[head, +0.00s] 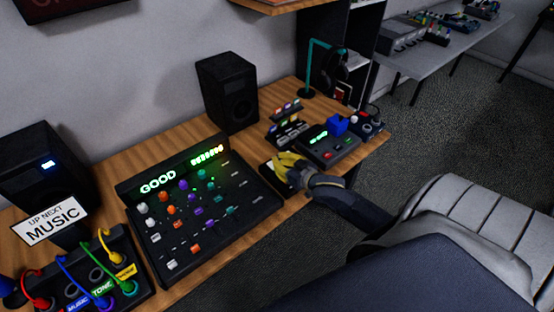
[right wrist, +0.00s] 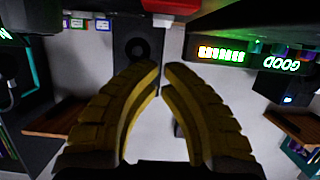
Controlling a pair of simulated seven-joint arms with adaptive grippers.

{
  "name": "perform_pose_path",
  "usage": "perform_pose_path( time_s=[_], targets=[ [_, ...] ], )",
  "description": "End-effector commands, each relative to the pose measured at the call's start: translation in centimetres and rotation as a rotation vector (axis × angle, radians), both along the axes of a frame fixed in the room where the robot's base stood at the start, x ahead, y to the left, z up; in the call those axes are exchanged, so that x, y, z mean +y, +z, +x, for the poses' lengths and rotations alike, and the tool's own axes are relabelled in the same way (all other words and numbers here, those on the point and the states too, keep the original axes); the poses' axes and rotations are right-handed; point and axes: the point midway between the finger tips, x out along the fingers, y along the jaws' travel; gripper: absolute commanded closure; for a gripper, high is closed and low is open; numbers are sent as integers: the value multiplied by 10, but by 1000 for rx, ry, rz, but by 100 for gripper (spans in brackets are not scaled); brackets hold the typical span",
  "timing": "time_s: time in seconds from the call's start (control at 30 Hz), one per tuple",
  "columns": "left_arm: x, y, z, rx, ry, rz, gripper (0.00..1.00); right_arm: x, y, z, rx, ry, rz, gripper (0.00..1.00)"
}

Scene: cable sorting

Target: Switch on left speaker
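The left speaker (head: 32,165) is a dark box at the far left of the desk, with a small lit blue-white display on its front. The right speaker (head: 228,92) stands farther back behind the mixer, and no light shows on it. It also seems to show in the right wrist view (right wrist: 138,50). My right gripper (head: 283,165) has yellow fingers and is over the desk's front edge, right of the mixer and well away from the left speaker. In the right wrist view its fingertips nearly meet, with nothing between them. My left gripper is out of view.
The mixer (head: 199,238) shows a green GOOD. An UP NEXT MUSIC sign (head: 53,222) stands before the left speaker. A patch box (head: 84,288) with coloured cables is at bottom left. A small control box (head: 334,150), a headphone stand (head: 310,68) and a chair (head: 470,225) are right.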

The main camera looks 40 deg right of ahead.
Motion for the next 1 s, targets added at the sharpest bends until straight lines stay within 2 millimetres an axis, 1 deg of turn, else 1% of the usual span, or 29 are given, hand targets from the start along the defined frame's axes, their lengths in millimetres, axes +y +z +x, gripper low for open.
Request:
perform_pose_path(
  time_s=[0.03,0.2,0.4,0.5,0.7,1.0],
  targets=[
    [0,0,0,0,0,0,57,0,1,-10,1,1,0,100],
    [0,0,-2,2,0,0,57,-1,4,-36,0,0,0,100],
    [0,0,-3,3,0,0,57,-3,8,-61,-1,0,0,100],
    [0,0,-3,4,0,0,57,-3,9,-69,-1,0,0,100],
    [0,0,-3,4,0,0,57,-4,10,-80,-2,0,0,100],
    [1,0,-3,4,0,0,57,-4,11,-83,-3,0,-1,100]
  ],
)
